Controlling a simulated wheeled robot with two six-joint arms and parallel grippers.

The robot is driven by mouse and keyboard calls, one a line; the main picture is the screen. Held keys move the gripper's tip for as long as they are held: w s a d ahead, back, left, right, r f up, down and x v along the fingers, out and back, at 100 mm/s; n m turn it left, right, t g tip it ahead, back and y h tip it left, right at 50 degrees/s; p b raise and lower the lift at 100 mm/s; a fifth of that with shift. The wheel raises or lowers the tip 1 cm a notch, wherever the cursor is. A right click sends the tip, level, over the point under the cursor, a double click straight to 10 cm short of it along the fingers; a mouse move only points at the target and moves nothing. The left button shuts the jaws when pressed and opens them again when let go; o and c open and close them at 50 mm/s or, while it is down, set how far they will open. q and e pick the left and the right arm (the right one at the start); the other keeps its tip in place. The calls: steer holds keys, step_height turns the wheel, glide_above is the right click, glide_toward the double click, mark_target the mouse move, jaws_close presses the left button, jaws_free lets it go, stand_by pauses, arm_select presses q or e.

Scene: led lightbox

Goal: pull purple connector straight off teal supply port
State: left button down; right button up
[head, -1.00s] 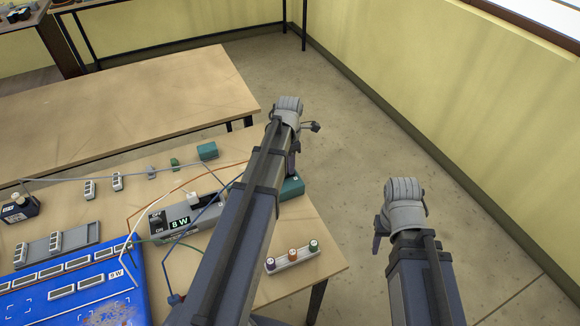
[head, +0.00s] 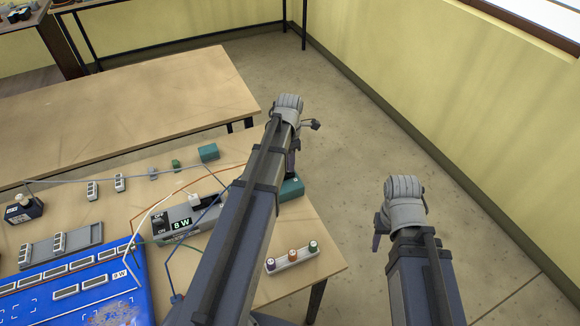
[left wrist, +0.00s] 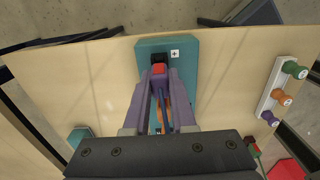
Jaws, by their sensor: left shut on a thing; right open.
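The teal supply port (left wrist: 184,78) is a block marked "+" under my left gripper in the left wrist view. It also shows partly behind my left arm in the head view (head: 292,190). A black socket (left wrist: 158,58) is on its top. My left gripper (left wrist: 160,72) has its purple-grey fingers closed at this socket. A small red-faced piece (left wrist: 158,69) shows between the tips. The purple connector is mostly hidden by the fingers, and I cannot tell whether it is still seated. My right gripper (head: 379,232) is away from the table at right; its tips are hardly visible.
A white rack (head: 292,257) with several coloured knobs stands near the table's right edge. A grey switch box (head: 185,218) with wires lies left of my left arm. A blue panel (head: 75,285) fills the front left. Floor lies right of the table.

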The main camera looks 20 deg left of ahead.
arm_select(q)
steer(key=shift+r, duration=0.1)
stand_by(0.3)
steer(key=shift+r+p, duration=3)
